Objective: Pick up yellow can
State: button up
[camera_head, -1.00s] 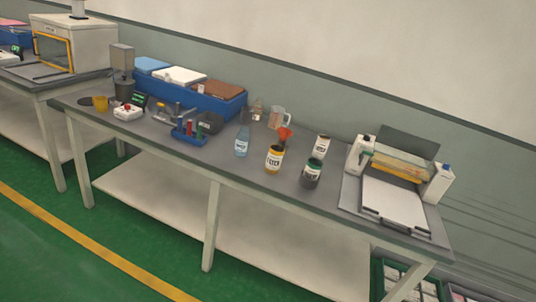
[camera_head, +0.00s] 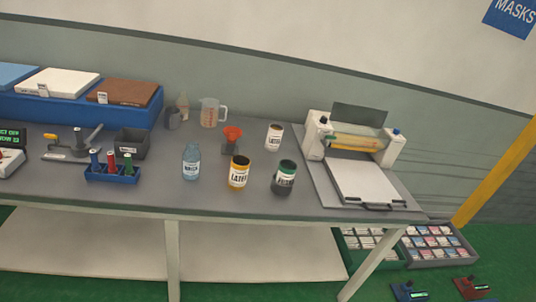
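The yellow can (camera_head: 239,173) has a yellow body, a dark top and a white label. It stands upright near the front edge of the grey workbench (camera_head: 215,200), just right of the middle of the bench top in view. A dark can with a green band (camera_head: 285,177) stands close to its right. A clear blue bottle (camera_head: 191,162) stands to its left. My gripper does not show in the picture.
A white machine (camera_head: 365,183) occupies the right end. Crates (camera_head: 440,243) sit on the green floor.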

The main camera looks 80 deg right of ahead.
aim_at(239, 169)
jog(key=z, duration=0.65)
jog(key=i, duration=1.1)
jog(key=z, duration=0.75)
jog(key=k, duration=0.85)
jog(key=z, duration=0.2)
jog(key=i, duration=0.9)
jog(key=u, duration=0.1)
